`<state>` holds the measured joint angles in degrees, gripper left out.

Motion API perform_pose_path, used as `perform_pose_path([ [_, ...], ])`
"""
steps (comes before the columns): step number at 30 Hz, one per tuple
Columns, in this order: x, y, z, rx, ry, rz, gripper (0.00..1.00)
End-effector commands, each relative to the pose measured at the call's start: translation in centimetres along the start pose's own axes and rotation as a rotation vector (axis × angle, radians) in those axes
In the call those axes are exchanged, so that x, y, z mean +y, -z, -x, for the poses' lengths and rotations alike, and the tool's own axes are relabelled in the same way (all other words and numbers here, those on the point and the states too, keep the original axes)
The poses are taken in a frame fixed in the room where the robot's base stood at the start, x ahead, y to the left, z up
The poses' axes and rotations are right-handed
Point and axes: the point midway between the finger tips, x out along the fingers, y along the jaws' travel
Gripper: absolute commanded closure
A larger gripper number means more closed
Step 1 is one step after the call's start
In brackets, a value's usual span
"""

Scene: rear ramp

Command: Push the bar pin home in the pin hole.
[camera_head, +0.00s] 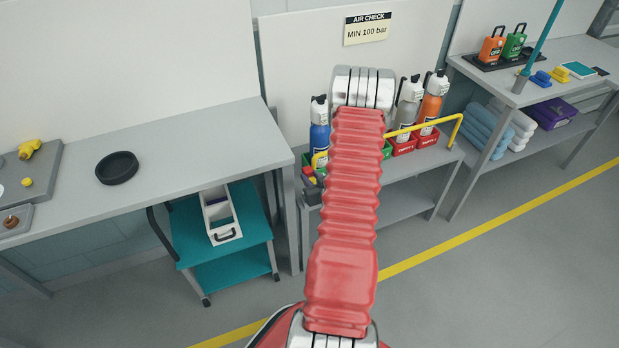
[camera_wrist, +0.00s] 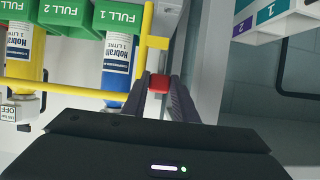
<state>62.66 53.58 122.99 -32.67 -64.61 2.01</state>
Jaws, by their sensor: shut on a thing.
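In the wrist view, my gripper (camera_wrist: 160,88) has its two dark fingers closed on a small red block-like piece, which I take to be the bar pin (camera_wrist: 160,84). The pin lies close to the yellow bar (camera_wrist: 60,88) and its yellow upright (camera_wrist: 142,60). I cannot tell whether it touches them or how deep it sits. The pin hole cannot be made out. In the head view, the yellow bar (camera_head: 448,122) runs across the front of the bottle rack, and my red-sleeved arm hides its middle. My gripper and the pin cannot be made out there.
A blue bottle (camera_head: 320,132), a grey bottle (camera_head: 408,104) and an orange bottle (camera_head: 432,98) stand behind the bar. A teal cart (camera_head: 232,272) stands left of the rack. Benches flank the rack on both sides. Open floor (camera_head: 490,270) lies at right.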

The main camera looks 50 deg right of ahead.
Motion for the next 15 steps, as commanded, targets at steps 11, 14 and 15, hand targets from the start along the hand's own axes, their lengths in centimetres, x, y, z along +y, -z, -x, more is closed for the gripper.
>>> perform_pose_path([
  [11,-0.1,-1.0,-0.3,-0.001,0.001,0.001,1.00],
  [14,-0.1,-1.7,-0.6,-0.003,0.002,0.000,1.00],
  [15,-0.1,-1.9,-0.7,-0.003,0.002,0.000,1.00],
])
